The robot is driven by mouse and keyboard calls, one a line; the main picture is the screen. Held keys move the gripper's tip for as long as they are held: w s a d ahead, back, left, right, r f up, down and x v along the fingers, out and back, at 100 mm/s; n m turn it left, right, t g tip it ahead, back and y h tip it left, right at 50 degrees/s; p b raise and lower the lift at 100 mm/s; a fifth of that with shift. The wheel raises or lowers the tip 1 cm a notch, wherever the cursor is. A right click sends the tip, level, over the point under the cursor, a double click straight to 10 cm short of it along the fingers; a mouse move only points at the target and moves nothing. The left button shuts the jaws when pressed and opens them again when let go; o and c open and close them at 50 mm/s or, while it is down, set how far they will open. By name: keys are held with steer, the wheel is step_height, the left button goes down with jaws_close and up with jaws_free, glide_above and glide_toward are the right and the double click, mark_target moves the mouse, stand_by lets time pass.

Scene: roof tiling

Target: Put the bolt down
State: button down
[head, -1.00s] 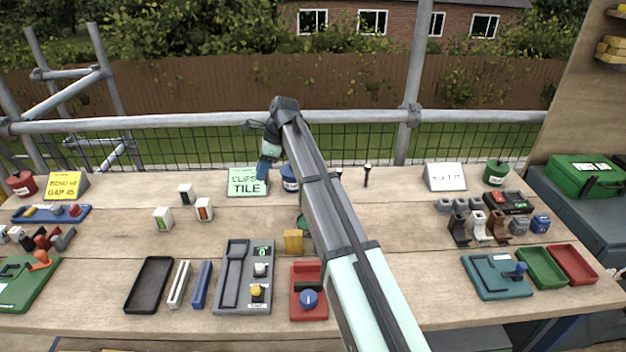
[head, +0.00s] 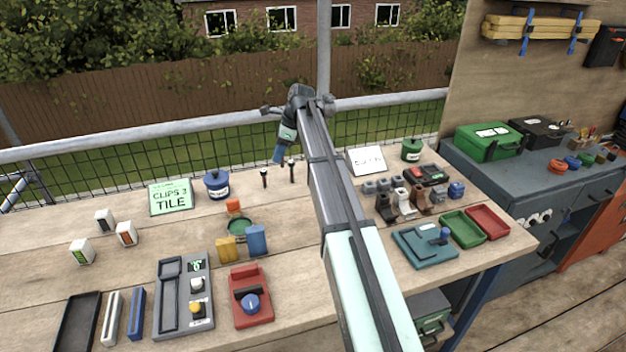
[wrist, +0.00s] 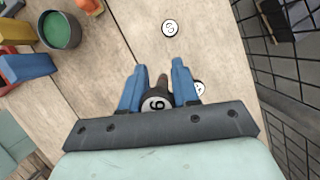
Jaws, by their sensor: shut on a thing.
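In the wrist view my gripper (wrist: 156,75) has its two blue fingers shut on a dark bolt (wrist: 157,104). The bolt's round white head label reads 6 or 9, and its lower end is mostly hidden. In the head view my gripper (head: 278,156) is above the back of the table; the held bolt cannot be made out there. Two other dark bolts with pale heads stand on the table near it, a left one (head: 264,178) and a right one (head: 291,170). White discs marked S (wrist: 170,28) and A (wrist: 199,88) show in the wrist view, A partly behind a finger.
A blue pot (head: 218,184) and a green CLIPS 3 TILE sign (head: 171,197) stand left of the bolts. A white sign (head: 366,160) is to the right. A green bowl (head: 238,226) and a blue block (head: 257,240) are nearer. Wire mesh (wrist: 270,60) borders the table behind.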

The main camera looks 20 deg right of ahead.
steer(key=shift+w+d+m+t, duration=0.8)
steer(key=shift+w+d+m, duration=1.2)
steer(key=shift+d, duration=4.05)
step_height(320, 180, down, 10)
steer(key=shift+r, duration=0.2)
steer(key=shift+f, duration=0.15)
steer(key=c, duration=0.8)
jaws_free()
steer(key=v, duration=1.2)
steer(key=shift+a+r, duration=0.3)
